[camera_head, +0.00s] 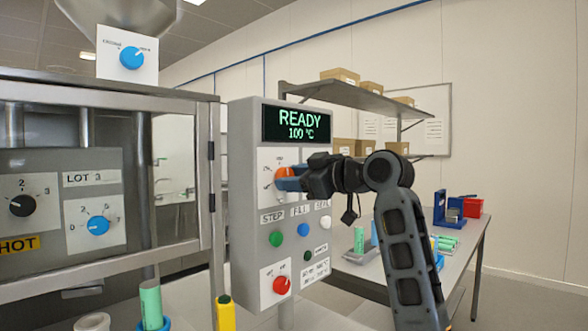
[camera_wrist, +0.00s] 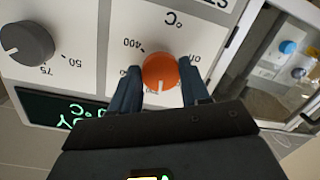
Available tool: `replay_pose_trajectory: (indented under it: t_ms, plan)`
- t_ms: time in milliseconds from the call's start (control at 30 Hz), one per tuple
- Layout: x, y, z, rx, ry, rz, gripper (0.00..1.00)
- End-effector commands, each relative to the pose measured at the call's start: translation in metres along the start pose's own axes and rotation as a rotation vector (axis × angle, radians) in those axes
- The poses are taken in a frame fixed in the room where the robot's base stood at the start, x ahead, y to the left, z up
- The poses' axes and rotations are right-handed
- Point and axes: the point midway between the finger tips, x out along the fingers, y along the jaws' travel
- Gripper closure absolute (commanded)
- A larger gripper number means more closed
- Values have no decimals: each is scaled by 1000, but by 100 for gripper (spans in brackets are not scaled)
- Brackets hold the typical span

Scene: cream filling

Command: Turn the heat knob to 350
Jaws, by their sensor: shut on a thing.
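The orange heat knob (camera_head: 284,173) is on the grey control box (camera_head: 246,190), below a display (camera_head: 297,125) reading READY and 100 °C. In the wrist view, the orange knob (camera_wrist: 160,72) sits on a white plate marked °C, with 400 and off readable; no 350 mark can be made out. Its white pointer line points toward the bottom of that view. My gripper (camera_head: 288,181) reaches in from the right. Its two blue fingers are shut on the knob, one on each side, as the wrist view (camera_wrist: 160,76) also shows.
Green (camera_head: 276,239), blue (camera_head: 303,230) and white (camera_head: 326,222) buttons and a red knob (camera_head: 281,285) lie below. A grey knob (camera_wrist: 27,43) is beside the orange one. A metal-framed machine (camera_head: 100,85) stands left; a table (camera_head: 462,235) stands right.

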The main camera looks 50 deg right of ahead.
Motion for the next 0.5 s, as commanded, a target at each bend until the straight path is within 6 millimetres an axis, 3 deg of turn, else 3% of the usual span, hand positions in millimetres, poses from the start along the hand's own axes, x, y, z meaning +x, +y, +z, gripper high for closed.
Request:
replay_pose_trajectory:
  t_ms: [500]
  plan:
    - [0, -1, 2, 492, 27, -40, 84]
